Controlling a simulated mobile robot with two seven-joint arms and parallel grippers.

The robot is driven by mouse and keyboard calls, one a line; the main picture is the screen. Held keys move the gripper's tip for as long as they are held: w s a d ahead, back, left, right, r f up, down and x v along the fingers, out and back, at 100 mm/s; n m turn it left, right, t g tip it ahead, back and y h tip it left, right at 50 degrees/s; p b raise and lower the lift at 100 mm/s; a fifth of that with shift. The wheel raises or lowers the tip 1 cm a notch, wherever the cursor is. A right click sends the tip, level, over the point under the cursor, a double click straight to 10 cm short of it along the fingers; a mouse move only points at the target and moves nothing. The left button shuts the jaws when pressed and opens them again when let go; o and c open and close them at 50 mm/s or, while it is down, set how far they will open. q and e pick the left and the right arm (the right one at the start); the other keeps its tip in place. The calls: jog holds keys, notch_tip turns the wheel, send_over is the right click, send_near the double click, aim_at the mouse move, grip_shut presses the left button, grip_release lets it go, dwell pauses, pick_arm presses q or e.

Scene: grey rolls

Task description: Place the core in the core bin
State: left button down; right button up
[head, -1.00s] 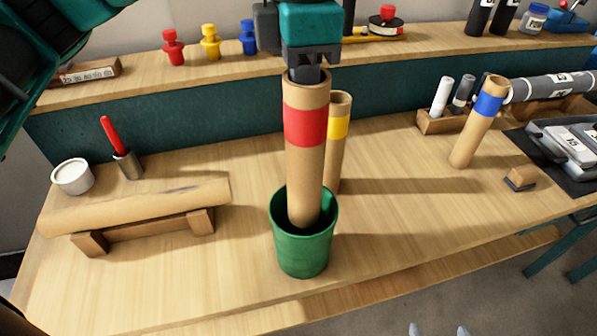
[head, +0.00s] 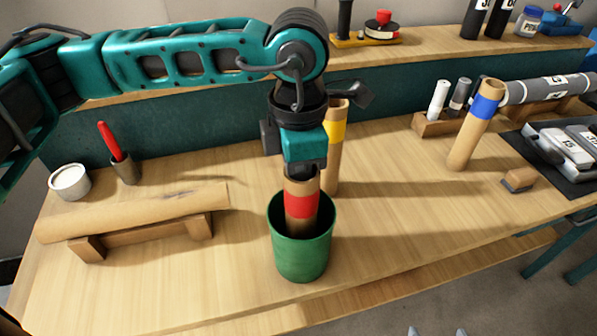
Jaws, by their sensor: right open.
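The core, a brown cardboard tube with a red band (head: 301,205), stands in the green core bin (head: 303,257). Its lower part is hidden inside the bin, and its upper part rises above the rim.
A yellow-banded tube (head: 335,150) stands close behind the bin. A brown roll (head: 130,210) lies on a wooden cradle at the left. Bare bench lies right of the bin.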

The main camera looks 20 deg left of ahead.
pick_arm(q)
jog(key=shift+f, duration=0.15)
jog(key=c, duration=1.2)
grip_release()
jog(key=shift+c, duration=0.2)
notch_tip(320, 180, up, 12)
jog(key=shift+r, duration=0.2)
